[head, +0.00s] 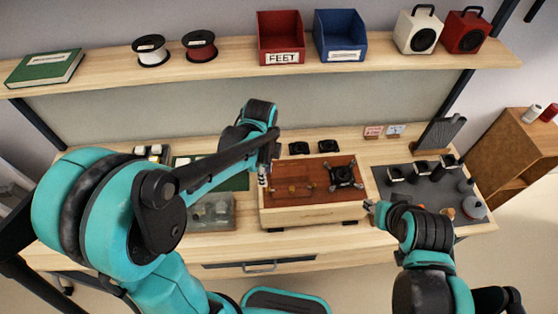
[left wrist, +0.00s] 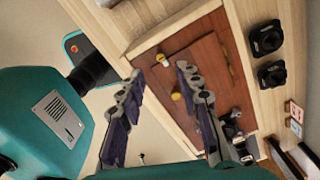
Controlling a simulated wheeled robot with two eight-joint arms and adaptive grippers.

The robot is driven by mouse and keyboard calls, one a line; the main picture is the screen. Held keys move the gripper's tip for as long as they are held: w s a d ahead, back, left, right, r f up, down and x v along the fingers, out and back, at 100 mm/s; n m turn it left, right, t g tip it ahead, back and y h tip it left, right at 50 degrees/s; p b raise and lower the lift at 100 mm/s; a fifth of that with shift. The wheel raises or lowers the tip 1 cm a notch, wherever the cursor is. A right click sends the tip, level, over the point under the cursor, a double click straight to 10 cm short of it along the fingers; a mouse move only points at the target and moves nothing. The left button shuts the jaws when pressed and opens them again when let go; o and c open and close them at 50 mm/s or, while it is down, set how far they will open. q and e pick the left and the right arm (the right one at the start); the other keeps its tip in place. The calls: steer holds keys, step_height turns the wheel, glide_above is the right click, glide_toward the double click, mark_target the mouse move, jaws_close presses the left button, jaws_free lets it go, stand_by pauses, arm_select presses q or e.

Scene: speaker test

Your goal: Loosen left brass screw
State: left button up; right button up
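A wooden box (head: 310,216) with a reddish-brown top panel (head: 320,172) stands on the bench. In the left wrist view two brass screws show on the panel: the left brass screw (left wrist: 162,58) and another brass screw (left wrist: 176,96). A black four-armed part (head: 343,175) sits on the panel's right. My left gripper (head: 263,175) is over the panel's left edge. In the left wrist view its fingers (left wrist: 159,70) are apart and empty, and the left screw appears just beyond the gap. My right gripper (head: 370,206) is by the box's right front corner; its finger opening is too small to read.
Two small black parts (head: 313,147) lie behind the box. A dark mat (head: 405,192) with small containers is at the right. The shelf (head: 220,66) above holds a red bin (head: 281,40), a blue bin (head: 340,38), spools and speakers.

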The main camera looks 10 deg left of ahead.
mark_target(268, 189)
arm_select(q)
steer(key=shift+w+d+m, duration=0.2)
steer(key=shift+w+m, duration=0.05)
steer(key=shift+m, duration=0.05)
steer(key=shift+f, duration=0.35)
step_height(268, 189, down, 6)
steer(key=shift+f+b, duration=0.15)
steer(key=shift+b, duration=0.7)
steer(key=shift+s+f, duration=0.15)
steer(key=shift+f, duration=0.2)
jaws_close()
